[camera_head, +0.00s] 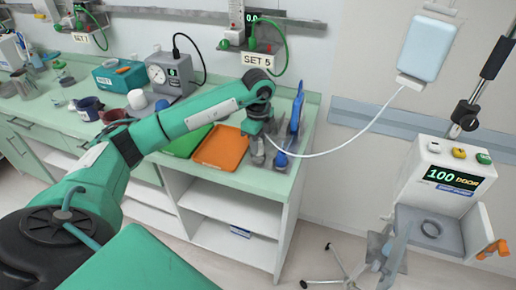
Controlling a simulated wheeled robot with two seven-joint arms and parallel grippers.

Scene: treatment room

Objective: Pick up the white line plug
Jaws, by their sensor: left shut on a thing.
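My left gripper (268,152) hangs over the right end of the green counter, pointing down. It is shut on the end of a white line (345,143). The plug at that end is mostly hidden by the fingers and too small to make out. The line sags from there and rises to the right, to a pale blue bag (427,48) on the wall. My right gripper is not in view.
An orange tray (221,148) and a green tray lie left of the gripper. A blue upright thing (297,108) stands close on its right. A grey gauge box (170,75) is behind. A white machine with a display (452,178) stands at right.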

